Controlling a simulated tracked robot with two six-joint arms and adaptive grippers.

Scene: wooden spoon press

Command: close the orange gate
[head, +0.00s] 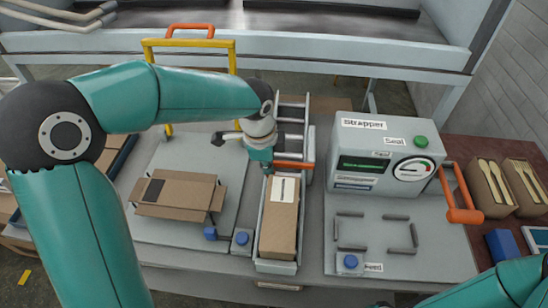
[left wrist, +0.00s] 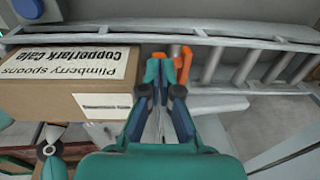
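The orange gate (head: 296,165) is a short bar at the near end of the rollers, reaching out to the right over the channel's side rail. In the left wrist view the orange gate (left wrist: 184,62) shows just beyond my fingertips. My left gripper (head: 265,167) points down at the gate's left end, above the far end of a brown carton. In the left wrist view the left gripper's (left wrist: 165,72) fingertips are close together with nothing clear between them. Whether they touch the gate is hard to tell. My right gripper is out of the picture; only its arm shows.
The labelled carton (head: 279,225) lies in the grey channel, in line with the rollers (head: 291,125). A flat carton (head: 178,195) lies on the left plate under a yellow frame (head: 190,43). The strapper (head: 383,155), with an orange handle (head: 462,210), stands right.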

